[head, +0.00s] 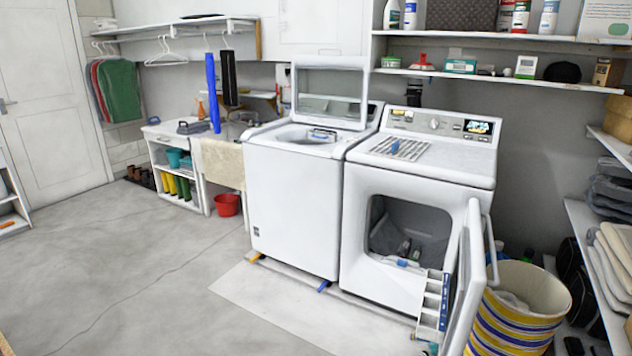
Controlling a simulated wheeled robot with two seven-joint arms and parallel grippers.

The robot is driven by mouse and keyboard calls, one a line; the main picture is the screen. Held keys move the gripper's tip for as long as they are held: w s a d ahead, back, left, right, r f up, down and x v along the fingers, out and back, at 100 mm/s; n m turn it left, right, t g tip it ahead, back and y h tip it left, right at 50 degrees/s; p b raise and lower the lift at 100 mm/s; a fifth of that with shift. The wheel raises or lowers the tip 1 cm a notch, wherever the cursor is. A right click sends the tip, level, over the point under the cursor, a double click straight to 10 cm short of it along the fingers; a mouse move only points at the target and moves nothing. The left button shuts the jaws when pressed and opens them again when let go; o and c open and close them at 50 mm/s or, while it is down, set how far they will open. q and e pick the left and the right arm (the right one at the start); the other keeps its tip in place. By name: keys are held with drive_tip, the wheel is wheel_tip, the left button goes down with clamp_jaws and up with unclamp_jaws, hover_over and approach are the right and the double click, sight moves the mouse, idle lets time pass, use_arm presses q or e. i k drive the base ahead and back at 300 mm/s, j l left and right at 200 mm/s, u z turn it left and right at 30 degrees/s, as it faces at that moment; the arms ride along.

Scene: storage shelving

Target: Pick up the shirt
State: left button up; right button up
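Several garments hang on hangers below the shelf at the far left. The front one is a green shirt-like garment (123,91), with reddish and dark ones partly hidden behind it. A narrow blue hanging thing (212,92) and a narrow black one (229,78) are right of empty white hangers (166,54); I cannot tell if either is a shirt. A flat grey-and-white striped item (401,148) lies on top of the right-hand machine; I cannot tell what it is. Neither of my grippers is in view.
The left washer (293,205) has its lid raised. The front-loading machine (383,240) has its door (466,282) swung out at right, beside a striped basket (516,320). A red bucket (227,205) stands by the sink table. The floor (130,265) at left is clear.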

sight(404, 248)
drive_tip(key=i, duration=0.6)
drive_tip(key=i+j+z, duration=0.1)
drive_tip(key=i, duration=0.45)
drive_tip(key=i+j, duration=0.15)
drive_tip(key=i, duration=0.45)
drive_tip(key=i+j+z, duration=0.1)
drive_tip(key=i, duration=0.5)
